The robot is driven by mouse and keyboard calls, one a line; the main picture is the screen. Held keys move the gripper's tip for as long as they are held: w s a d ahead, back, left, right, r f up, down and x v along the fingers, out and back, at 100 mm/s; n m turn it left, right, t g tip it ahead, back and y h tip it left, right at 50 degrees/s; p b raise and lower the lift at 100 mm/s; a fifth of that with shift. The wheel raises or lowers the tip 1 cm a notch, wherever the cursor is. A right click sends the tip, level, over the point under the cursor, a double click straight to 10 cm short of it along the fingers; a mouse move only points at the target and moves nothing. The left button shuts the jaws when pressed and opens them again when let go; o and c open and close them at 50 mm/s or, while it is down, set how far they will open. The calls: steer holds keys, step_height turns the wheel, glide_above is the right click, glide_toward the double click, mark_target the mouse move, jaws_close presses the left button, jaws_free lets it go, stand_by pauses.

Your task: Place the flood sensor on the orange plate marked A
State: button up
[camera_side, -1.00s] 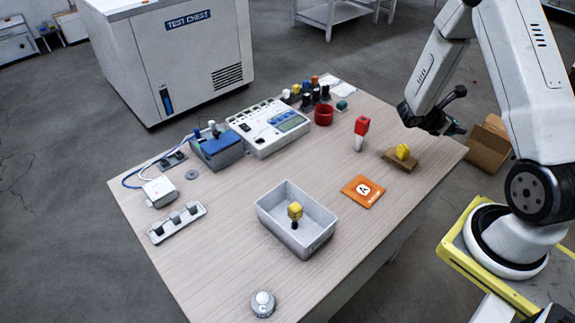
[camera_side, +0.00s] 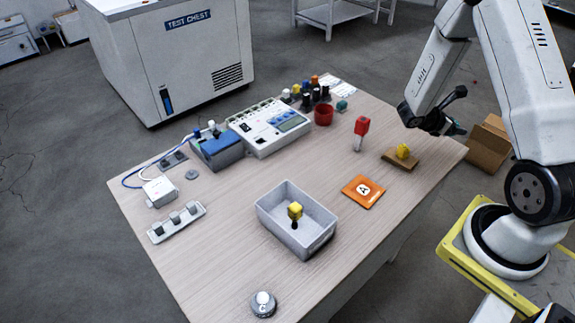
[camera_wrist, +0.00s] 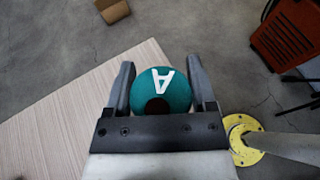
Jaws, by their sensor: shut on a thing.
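My gripper (camera_wrist: 160,64) is shut on a teal round piece (camera_wrist: 178,86) with a white letter A and a dark centre, held between both fingers in the wrist view. I cannot tell whether this piece is the flood sensor. A white-grey round device (camera_side: 262,305) sits near the table's front edge.
A grey bin (camera_side: 320,242) holds a yellow-topped piece (camera_side: 295,211). A red-topped piece (camera_side: 362,125) and a brown block (camera_side: 393,163) with a yellow piece stand near the plate. Instruments (camera_side: 262,140) and a red ring (camera_side: 323,115) are farther back.

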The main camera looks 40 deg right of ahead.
steer(key=w+a+f+n+t+h, duration=0.1)
steer(key=w+a+n+t, duration=0.15)
steer(key=a, duration=0.35)
steer(key=w+a+f+n+t, duration=0.1)
steer(key=w+a+t, duration=0.1)
steer(key=w+a, duration=0.3)
steer(key=n+t, duration=0.4)
glide_above(366, 187)
steer(key=shift+f, duration=1)
steer(key=shift+f, duration=2.2)
steer(key=shift+f, duration=1.8)
steer(key=shift+f, duration=0.1)
